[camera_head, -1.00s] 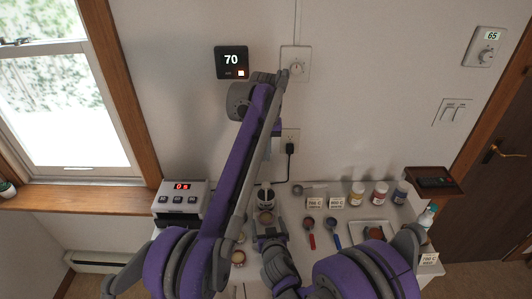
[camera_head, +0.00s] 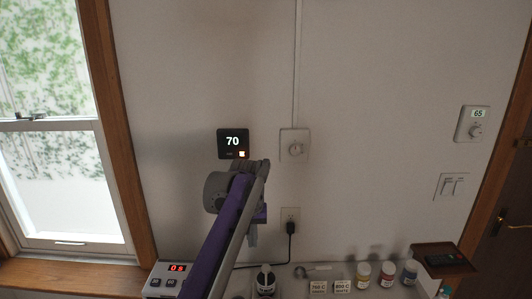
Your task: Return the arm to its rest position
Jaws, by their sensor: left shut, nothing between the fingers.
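My left arm rises from the bottom of the view, its grey elbow joint in front of the wall just below the black thermostat. My left gripper (camera_head: 252,238) hangs behind the arm, partly hidden by it, in front of the wall to the left of the outlet. It is shut and empty. My right gripper is out of view.
The black thermostat (camera_head: 233,143) reads 70.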

